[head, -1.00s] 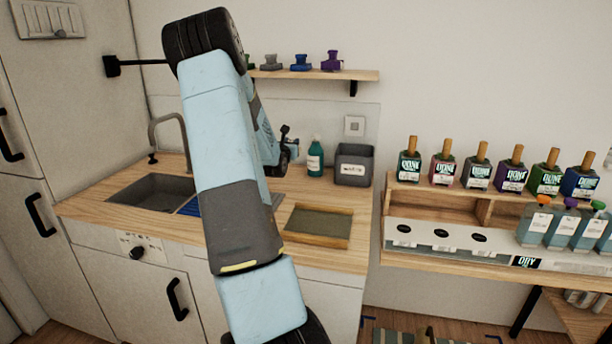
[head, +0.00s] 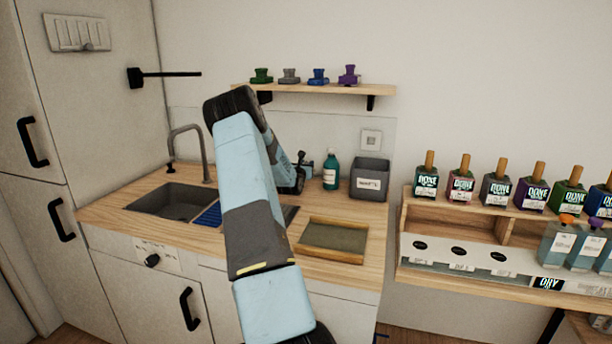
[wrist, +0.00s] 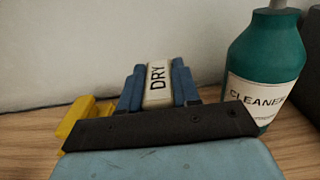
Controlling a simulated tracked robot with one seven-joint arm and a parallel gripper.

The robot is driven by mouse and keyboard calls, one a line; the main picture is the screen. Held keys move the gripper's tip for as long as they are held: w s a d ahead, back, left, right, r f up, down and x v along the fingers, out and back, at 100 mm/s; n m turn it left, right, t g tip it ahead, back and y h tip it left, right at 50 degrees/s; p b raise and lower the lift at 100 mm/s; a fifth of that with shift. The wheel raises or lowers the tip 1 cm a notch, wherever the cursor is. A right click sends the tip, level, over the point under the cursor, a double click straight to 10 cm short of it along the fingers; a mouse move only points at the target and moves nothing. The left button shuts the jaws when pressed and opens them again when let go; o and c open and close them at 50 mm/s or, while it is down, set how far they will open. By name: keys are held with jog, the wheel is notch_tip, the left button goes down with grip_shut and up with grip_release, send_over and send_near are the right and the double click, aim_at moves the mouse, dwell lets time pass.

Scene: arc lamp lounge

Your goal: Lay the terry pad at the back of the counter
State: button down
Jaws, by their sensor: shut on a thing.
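The terry pad (wrist: 157,85) is a pale strip marked DRY, upright between the blue fingers of my gripper (wrist: 157,70) in the wrist view. My gripper is shut on it, low over the back of the wooden counter and close to the wall. I cannot tell whether the pad touches the counter. In the head view my gripper (head: 301,160) is left of the green cleaner bottle, and the pad is too small to make out. The counter (head: 120,205) shows bare wood around the sink and tray.
The cleaner bottle (wrist: 265,65) stands close to the right of my gripper, with a grey bin (head: 369,178) beyond it. A yellow item (wrist: 85,115) lies left. A wooden-rimmed tray (head: 333,258) sits at the front right, a sink (head: 173,201) at the left. A shelf (head: 310,90) hangs above.

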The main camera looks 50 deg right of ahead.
jog(key=shift+w+d+f, duration=0.25)
jog(key=shift+f, duration=0.2)
jog(key=shift+w+d+f, duration=0.25)
jog(key=shift+f, duration=1.6)
jog(key=shift+f, duration=0.1)
jog(key=c, duration=0.8)
grip_release()
jog(key=shift+a, duration=0.1)
